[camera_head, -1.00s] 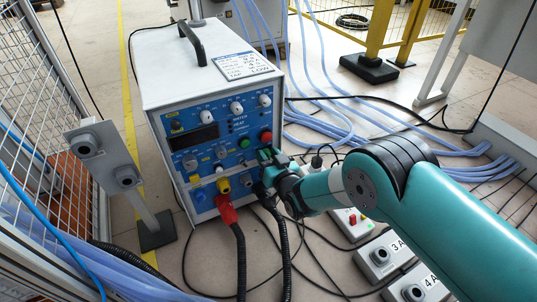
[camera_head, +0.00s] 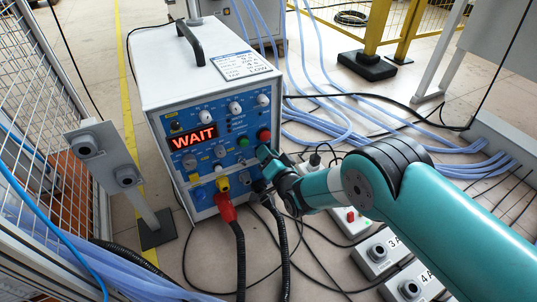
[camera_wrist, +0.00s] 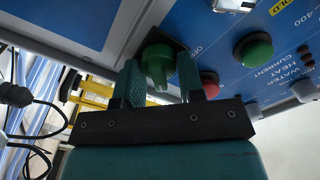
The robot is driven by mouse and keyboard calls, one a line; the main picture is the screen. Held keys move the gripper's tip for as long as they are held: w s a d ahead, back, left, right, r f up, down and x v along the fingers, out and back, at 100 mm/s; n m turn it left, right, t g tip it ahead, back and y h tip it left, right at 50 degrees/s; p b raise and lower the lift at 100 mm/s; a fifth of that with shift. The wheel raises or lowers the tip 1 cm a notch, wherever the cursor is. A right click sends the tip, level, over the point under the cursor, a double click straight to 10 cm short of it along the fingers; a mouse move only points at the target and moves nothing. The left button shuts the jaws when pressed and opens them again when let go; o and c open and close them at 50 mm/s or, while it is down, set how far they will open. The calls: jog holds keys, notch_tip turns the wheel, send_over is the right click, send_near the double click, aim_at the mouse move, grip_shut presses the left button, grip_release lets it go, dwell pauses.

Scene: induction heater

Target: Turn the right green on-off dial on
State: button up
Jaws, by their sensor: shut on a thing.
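The right green on-off dial (camera_wrist: 157,62) is on the blue front panel of the heater, and in the wrist view it sits between my gripper's two fingers. My gripper (camera_wrist: 160,80) is shut on the dial. In the head view my gripper (camera_head: 266,157) is at the right edge of the heater's front panel and hides the dial. The heater (camera_head: 205,70) is a white box with a blue front. Its display (camera_head: 193,137) is lit and reads "WAIT" in red.
A green button (camera_head: 243,141) and a red button (camera_head: 265,135) are close above my gripper. A red plug (camera_head: 226,207) and thick black cables hang below. A grey post with knobs (camera_head: 105,160) stands at left. Numbered boxes (camera_head: 378,251) lie on the floor at right.

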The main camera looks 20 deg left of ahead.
jog(key=shift+s+a+f, duration=0.1)
jog(key=shift+s+f, duration=0.05)
jog(key=shift+s, duration=0.05)
jog(key=o, duration=0.7)
jog(key=shift+o, duration=0.9)
jog(key=shift+w, duration=0.1)
jog(key=p+v, duration=1.7)
jog(key=shift+d+p, duration=0.3)
jog(key=shift+p, duration=0.1)
jog(key=shift+a, duration=0.1)
